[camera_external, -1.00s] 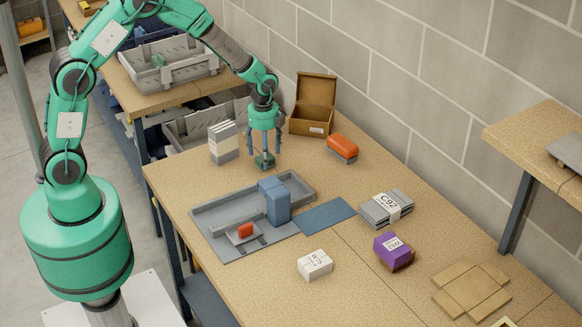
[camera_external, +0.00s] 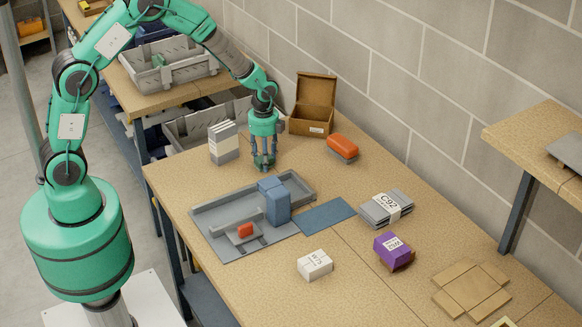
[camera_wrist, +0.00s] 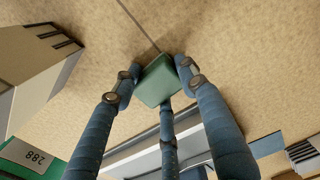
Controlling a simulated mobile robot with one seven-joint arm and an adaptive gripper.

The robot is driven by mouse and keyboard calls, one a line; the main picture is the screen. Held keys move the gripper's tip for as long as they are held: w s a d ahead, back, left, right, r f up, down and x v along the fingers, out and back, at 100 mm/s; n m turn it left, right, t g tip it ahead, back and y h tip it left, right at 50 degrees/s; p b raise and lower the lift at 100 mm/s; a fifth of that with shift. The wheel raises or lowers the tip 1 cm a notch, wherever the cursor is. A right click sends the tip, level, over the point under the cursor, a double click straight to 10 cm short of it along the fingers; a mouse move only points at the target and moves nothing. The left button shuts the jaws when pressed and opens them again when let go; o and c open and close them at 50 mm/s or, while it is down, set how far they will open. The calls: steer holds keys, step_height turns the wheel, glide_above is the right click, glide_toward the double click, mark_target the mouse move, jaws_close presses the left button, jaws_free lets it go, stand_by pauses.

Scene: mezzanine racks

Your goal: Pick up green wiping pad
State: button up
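The green wiping pad (camera_wrist: 157,82) is a small dark green block between my fingertips in the wrist view. My three-fingered gripper (camera_external: 264,165) points down at the back left of the table, in front of the open cardboard box. Its blue fingers are drawn in around the pad and their tips touch its sides in the wrist view (camera_wrist: 158,86). In the external view the fingers mostly hide the pad, which is at or very near the table surface; I cannot tell whether there is a gap under it.
A white and grey stack (camera_external: 223,143) stands just left of my gripper, and the open cardboard box (camera_external: 311,112) stands behind it. An orange item (camera_external: 342,146) lies to the right. A grey tray (camera_external: 213,207) with a blue block (camera_external: 276,205) is in front.

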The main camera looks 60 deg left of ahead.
steer(key=c, duration=0.4)
steer(key=shift+c, duration=0.2)
steer(key=shift+r, duration=0.75)
step_height(320, 180, up, 2)
steer(key=shift+r+p, duration=0.15)
steer(key=shift+p, duration=0.3)
steer(key=s, duration=0.5)
steer(key=s+p, duration=0.1)
steer(key=s, duration=0.4)
steer(key=s+r, duration=0.1)
steer(key=s, duration=0.5)
steer(key=shift+a+r, duration=0.1)
steer(key=shift+a, duration=0.25)
